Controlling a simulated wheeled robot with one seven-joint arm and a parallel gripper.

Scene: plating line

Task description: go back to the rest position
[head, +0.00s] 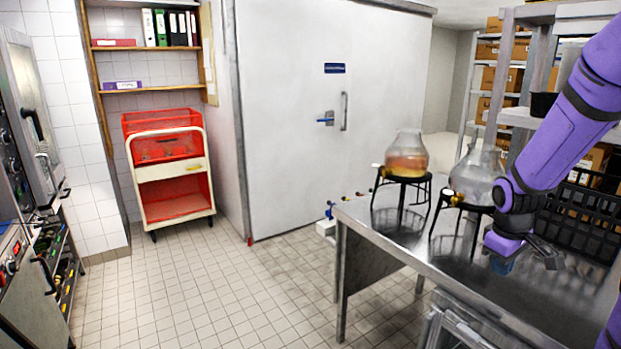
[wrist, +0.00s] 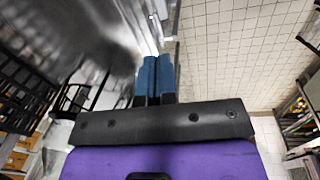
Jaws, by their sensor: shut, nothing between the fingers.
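My gripper (head: 503,264) is at the end of my purple arm, over the right part of the steel table (head: 377,226) in the head view. In the wrist view my gripper (wrist: 156,75) shows two blue fingers side by side, pressed together with nothing between them. The fingers point along the table's edge, with tiled floor to their right. In the head view my arm hides part of the table and the shelving behind it.
A dispenser with amber liquid (head: 406,158) and a clear dispenser (head: 474,178) stand on black stands on the table, the clear one close to my arm. A black crate (head: 581,217) is at right. A red cart (head: 169,165) stands far left. The tiled floor between is clear.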

